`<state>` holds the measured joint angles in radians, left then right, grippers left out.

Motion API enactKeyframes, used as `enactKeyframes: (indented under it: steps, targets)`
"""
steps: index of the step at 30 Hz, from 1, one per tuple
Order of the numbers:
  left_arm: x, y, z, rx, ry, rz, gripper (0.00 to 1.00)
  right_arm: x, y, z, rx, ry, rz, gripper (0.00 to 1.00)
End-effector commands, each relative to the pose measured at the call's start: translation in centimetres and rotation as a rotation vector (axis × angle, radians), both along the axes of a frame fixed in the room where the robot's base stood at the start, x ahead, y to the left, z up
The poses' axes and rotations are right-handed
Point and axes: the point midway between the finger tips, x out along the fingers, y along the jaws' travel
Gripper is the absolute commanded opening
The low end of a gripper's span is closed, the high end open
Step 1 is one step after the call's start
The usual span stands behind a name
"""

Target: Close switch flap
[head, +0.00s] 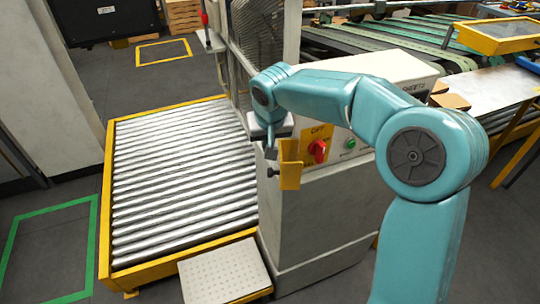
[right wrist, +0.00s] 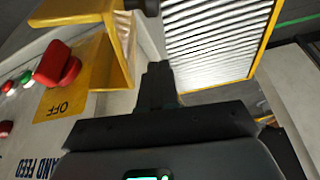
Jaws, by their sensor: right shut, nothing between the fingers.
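The yellow switch flap (head: 290,165) stands swung out from the front of the machine's control panel. It also shows at the top of the right wrist view (right wrist: 80,12). The red rotary switch (head: 318,151) beside it is uncovered, on a yellow plate marked OFF; it also shows in the right wrist view (right wrist: 57,63). My right gripper (head: 270,152) is shut and empty, at the left side of the flap. Its dark fingers (right wrist: 157,84) point toward the flap's edge in the right wrist view; I cannot tell if they touch it. My left gripper is not in view.
A green button (head: 350,144) sits right of the switch. A roller conveyor (head: 180,180) with a yellow frame lies left of the grey cabinet (head: 320,215). A perforated step (head: 222,272) is in front. Open dark floor lies at the left.

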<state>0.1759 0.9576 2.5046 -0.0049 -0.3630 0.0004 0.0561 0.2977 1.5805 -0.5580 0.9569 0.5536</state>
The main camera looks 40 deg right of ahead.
Motion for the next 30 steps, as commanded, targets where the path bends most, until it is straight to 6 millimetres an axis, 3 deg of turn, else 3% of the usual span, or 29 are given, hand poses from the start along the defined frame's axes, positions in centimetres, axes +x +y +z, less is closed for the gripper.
enactKeyframes:
  steps: [3,12,30]
  targets:
    - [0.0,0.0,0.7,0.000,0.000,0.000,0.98,0.3,-0.1,-1.8,0.001,0.002,0.000,0.00]
    - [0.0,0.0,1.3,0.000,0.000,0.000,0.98,-2.8,1.2,-2.2,0.000,0.000,0.001,0.00]
    - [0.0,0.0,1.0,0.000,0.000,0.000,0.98,-3.3,1.5,-2.4,0.000,-0.001,0.010,0.00]
